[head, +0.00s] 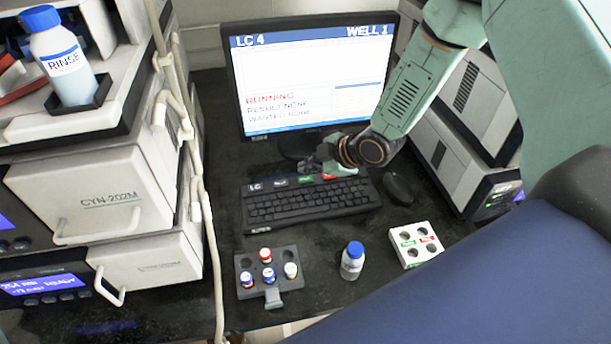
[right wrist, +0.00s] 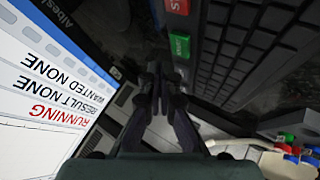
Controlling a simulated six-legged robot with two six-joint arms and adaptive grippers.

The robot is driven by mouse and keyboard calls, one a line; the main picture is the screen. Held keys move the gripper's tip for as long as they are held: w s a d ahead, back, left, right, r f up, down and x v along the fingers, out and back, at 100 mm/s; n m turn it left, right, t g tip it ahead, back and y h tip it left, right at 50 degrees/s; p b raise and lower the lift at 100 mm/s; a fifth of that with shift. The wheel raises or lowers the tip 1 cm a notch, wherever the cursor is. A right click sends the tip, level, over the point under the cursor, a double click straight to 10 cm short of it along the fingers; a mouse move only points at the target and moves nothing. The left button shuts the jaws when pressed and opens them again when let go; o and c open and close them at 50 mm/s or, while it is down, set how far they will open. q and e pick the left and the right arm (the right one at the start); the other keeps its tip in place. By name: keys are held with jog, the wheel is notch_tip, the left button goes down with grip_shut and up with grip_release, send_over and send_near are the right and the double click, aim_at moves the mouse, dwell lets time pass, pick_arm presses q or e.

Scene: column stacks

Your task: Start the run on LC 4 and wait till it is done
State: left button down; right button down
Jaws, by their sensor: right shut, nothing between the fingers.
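The monitor (head: 310,75) reads LC 4, WELL 1, with RUNNING in red, RESULT NONE and WANTED NONE below. Part of the same screen shows in the right wrist view (right wrist: 50,95). The keyboard (head: 310,202) lies in front of it, with a strip of labelled keys along its back edge. A green start key (head: 306,179) and a red stop key (head: 340,172) sit on that strip. My right gripper (head: 316,167) is shut and empty just above the strip. In the right wrist view its fingertips are close to the green key (right wrist: 180,45); contact cannot be told. My left gripper is out of view.
A dark rack (head: 266,283) with several capped vials, a blue-capped bottle (head: 352,262) and a white block (head: 417,244) stand in front. A mouse (head: 398,188) lies right of the keyboard. Instrument stacks flank the bench; a RINSE bottle (head: 62,62) stands on the left one.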

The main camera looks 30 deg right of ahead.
aim_at(308, 180)
jog(key=shift+r+p, duration=1.75)
jog(key=shift+r, duration=0.4)
